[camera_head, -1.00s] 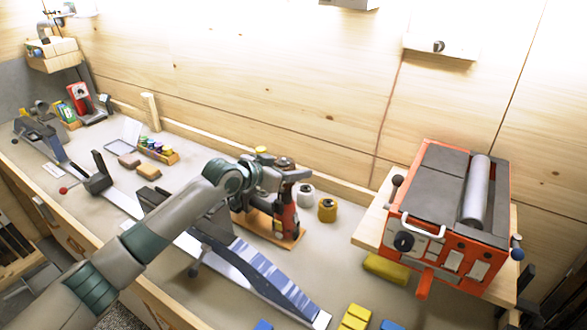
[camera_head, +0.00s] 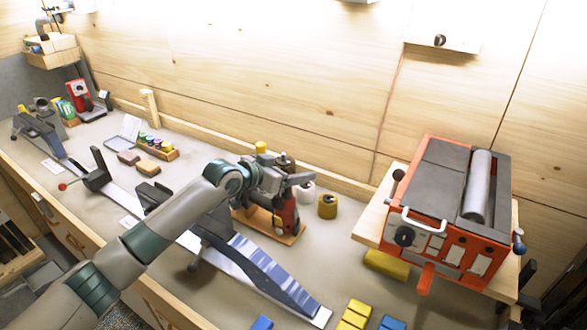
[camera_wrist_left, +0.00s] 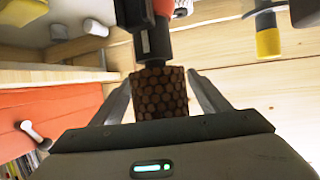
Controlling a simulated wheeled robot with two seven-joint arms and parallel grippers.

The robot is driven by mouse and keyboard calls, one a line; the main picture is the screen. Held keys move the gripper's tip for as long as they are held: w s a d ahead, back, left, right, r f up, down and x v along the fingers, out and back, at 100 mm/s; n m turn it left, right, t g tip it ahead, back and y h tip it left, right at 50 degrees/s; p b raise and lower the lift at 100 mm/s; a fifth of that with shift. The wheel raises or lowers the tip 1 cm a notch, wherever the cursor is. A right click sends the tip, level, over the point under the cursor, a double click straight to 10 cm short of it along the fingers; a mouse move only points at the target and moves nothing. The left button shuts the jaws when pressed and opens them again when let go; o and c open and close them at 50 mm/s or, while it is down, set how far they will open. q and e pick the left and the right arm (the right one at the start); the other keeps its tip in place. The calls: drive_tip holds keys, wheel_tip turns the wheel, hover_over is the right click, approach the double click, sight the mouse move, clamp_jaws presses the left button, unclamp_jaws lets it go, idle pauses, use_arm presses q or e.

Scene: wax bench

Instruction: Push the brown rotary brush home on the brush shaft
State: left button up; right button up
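The brown rotary brush (camera_wrist_left: 160,92), a short cylinder with a dotted surface, shows in the left wrist view. The fingers of my left gripper (camera_wrist_left: 159,88) lie along both its sides and seem to touch it. A dark shaft-like part (camera_wrist_left: 152,38) meets the brush's far end. I cannot tell how far the brush sits on it. In the head view my left gripper (camera_head: 298,179) is at the upper part of a red upright tool (camera_head: 288,214) on a wooden base. My right gripper is not in view.
A blue-and-white ski-like board (camera_head: 262,268) lies in front of the tool. A red machine with a roller (camera_head: 443,247) stands at the right. Yellow blocks (camera_head: 355,314) lie at the front.

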use_arm(q)
drive_tip(key=shift+a+r, duration=0.1)
drive_tip(key=shift+b+v, duration=0.4)
drive_tip(key=shift+v, duration=0.4)
drive_tip(key=b+v, duration=0.5)
drive_tip(key=v, duration=1)
drive_tip(key=shift+s, duration=0.3)
drive_tip(key=shift+a+r, duration=0.1)
drive_tip(key=shift+a, duration=0.05)
